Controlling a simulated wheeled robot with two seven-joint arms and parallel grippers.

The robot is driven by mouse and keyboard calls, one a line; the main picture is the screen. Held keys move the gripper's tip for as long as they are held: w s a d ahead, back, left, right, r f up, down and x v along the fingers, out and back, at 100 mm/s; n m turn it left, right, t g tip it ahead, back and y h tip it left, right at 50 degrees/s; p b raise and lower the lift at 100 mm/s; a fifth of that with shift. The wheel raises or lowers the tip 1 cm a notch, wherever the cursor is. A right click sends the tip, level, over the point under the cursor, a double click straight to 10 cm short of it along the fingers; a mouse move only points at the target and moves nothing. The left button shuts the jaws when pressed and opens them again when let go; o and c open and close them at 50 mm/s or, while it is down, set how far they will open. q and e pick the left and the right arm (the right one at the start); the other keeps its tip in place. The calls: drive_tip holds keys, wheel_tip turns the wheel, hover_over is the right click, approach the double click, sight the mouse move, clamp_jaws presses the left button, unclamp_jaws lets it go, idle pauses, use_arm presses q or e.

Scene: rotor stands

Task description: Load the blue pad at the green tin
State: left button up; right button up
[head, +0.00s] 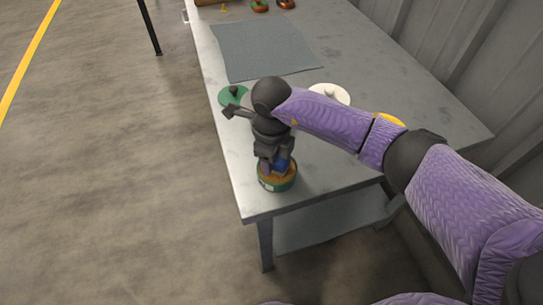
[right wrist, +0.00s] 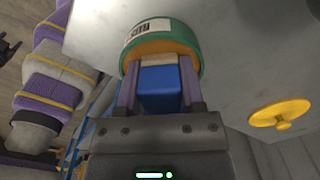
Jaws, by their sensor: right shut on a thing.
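My right gripper (head: 275,159) reaches down over the front left corner of the table. It is shut on the blue pad (head: 281,165), which also shows between the two fingers in the right wrist view (right wrist: 160,90). The pad has a tan strip at its far end. The green tin (head: 278,184) stands right below the fingers, with an orange-brown inside and a pale label. In the right wrist view the tin (right wrist: 190,35) is directly ahead of the pad. Whether the pad touches the tin cannot be told.
The table's left edge is close to the tin.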

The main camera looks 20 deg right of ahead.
use_arm(q)
drive_tip(key=shift+w, duration=0.35)
use_arm(e)
drive_tip(key=shift+r, duration=0.15)
wheel_tip(320, 180, up, 7)
drive_tip(key=p, duration=0.5)
use_arm(q)
wheel_tip(320, 180, up, 5)
drive_tip(key=shift+w+a+r, duration=0.1)
use_arm(e)
drive_tip(key=shift+f, duration=0.2)
use_arm(q)
drive_tip(key=shift+w, duration=0.4)
